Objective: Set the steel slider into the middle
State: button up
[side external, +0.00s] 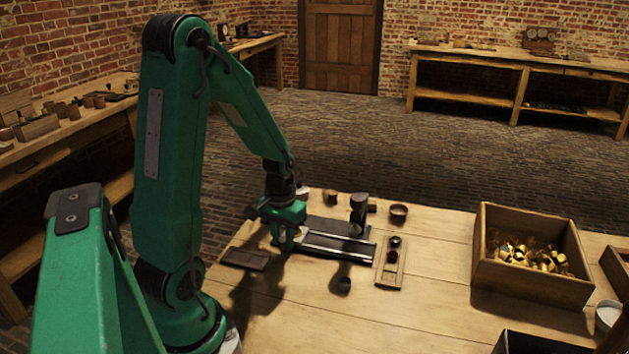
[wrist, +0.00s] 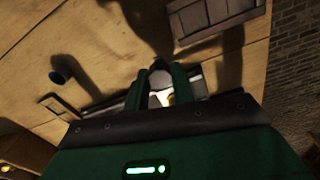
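My gripper (side external: 286,238) points down at the left end of a dark plate with a bright steel rail (side external: 337,244). In the wrist view its two green fingers (wrist: 163,82) stand apart, with a pale, shiny patch and a brass-coloured spot between them. I cannot tell whether that is the steel slider held there or the rail beneath. No separate slider can be made out in the side view; the gripper hides the rail's left end. A dark upright post with a rounded top (side external: 358,212) stands at the rail's back right.
A dark flat slab (side external: 246,259) lies left of the gripper; a small wooden tray (side external: 390,264) with dark round pieces lies right of the rail. A small bowl (side external: 398,212) stands behind. A wooden crate (side external: 533,286) holds brass pieces. Table between tray and crate is clear.

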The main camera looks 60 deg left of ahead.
grip_shut()
jog(key=shift+w+d, duration=2.8)
jog(key=shift+w, duration=0.1)
jog(key=o, duration=0.9)
grip_release()
jog(key=shift+c, duration=0.2)
jog(key=shift+r, duration=0.1)
notch_tip(320, 180, up, 8)
